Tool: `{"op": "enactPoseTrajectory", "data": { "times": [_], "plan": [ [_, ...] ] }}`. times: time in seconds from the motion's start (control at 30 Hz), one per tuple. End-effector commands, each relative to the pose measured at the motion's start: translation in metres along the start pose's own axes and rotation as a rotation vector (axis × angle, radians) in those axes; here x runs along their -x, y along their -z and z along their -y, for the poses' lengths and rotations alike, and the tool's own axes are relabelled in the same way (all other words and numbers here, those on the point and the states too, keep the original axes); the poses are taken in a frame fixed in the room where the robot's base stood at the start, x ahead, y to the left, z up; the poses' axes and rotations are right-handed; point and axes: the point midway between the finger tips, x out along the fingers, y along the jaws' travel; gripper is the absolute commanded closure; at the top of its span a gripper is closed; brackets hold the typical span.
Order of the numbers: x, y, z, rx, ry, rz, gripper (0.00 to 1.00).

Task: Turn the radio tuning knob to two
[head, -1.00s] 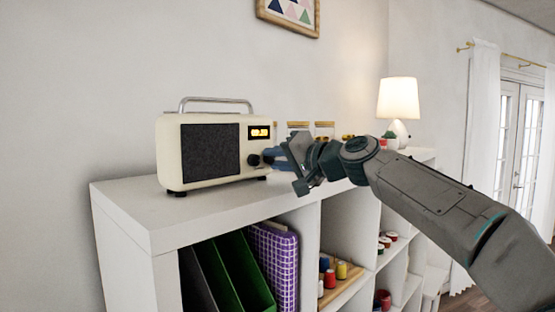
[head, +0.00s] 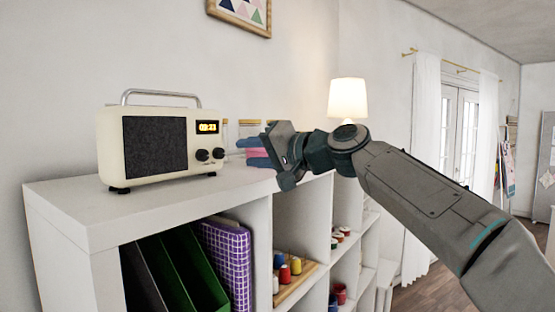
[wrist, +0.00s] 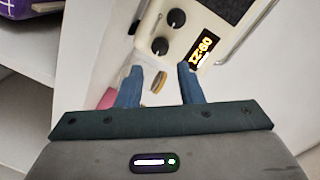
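The cream radio (head: 110,150) stands upright on top of the white cabinet, with a dark speaker grille, a lit orange display (head: 207,127) and two black knobs below it, left knob (head: 202,155) and right knob (head: 218,153). In the wrist view the display (wrist: 204,46) and both knobs, near knob (wrist: 160,46) and far knob (wrist: 169,17), show ahead of the fingertips. Which knob is for tuning I cannot tell. My gripper (head: 240,143) is to the right of the radio, apart from the knobs. Its blue fingers (wrist: 160,72) are spread with nothing held between them.
The white cabinet top (head: 80,205) is clear in front of the radio. Jars with tan lids (head: 250,122) and a pink item (wrist: 106,98) are near my gripper. A lit lamp (head: 347,100) stands further right. Shelves below hold a purple folder (head: 228,260) and thread spools.

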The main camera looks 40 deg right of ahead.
Motion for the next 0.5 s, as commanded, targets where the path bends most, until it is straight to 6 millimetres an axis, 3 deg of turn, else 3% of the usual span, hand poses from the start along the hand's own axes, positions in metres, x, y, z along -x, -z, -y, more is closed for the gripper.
{"op": "enactPoseTrajectory", "data": {
  "times": [0.3,0.5],
  "plan": [
    [0.052,0.000,-0.001,-0.001,0.000,-0.002,0.66],
    [0.063,-0.001,0.000,0.000,0.000,0.001,0.66]
  ]
}}
